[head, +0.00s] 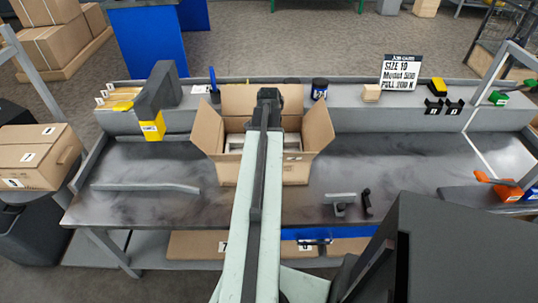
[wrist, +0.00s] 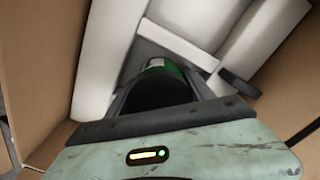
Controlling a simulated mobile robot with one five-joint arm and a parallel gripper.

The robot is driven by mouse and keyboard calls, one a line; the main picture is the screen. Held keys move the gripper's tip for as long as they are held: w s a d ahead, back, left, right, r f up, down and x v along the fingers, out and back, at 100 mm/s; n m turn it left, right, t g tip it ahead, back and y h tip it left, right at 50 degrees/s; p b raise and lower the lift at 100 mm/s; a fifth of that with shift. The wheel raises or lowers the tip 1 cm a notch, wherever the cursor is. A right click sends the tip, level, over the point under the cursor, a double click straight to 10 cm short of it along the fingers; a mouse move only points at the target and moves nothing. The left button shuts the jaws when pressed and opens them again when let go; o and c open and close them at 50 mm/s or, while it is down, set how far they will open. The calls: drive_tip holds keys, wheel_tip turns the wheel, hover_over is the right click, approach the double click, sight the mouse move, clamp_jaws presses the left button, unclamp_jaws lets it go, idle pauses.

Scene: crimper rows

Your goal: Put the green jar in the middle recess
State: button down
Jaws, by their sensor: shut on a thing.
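The green jar (wrist: 158,64) shows in the wrist view with a green body and a dark near end. My gripper (wrist: 165,80) is shut on it, inside or just above the open cardboard box (head: 206,128). White padded dividers (wrist: 105,60) surround the jar and mark off recesses, with grey floor between them. The jar's lower part is hidden, so I cannot tell whether it touches the floor or which recess it is over. In the head view my arm hides the jar and the middle of the box.
The box's flaps stand open to left and right. On the workbench (head: 140,165) are a grey bar (head: 145,187) at left and small metal parts (head: 345,204) at right. A dark jar (head: 319,88) and a sign (head: 401,72) stand on the rear shelf.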

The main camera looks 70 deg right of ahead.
drive_tip(key=shift+f, duration=0.1)
drive_tip(key=c, duration=0.7)
unclamp_jaws()
drive_tip(key=shift+o, duration=0.2)
wheel_tip(320, 180, up, 13)
drive_tip(key=p, duration=1.2)
drive_tip(key=shift+f, duration=0.2)
drive_tip(key=shift+f, duration=0.15)
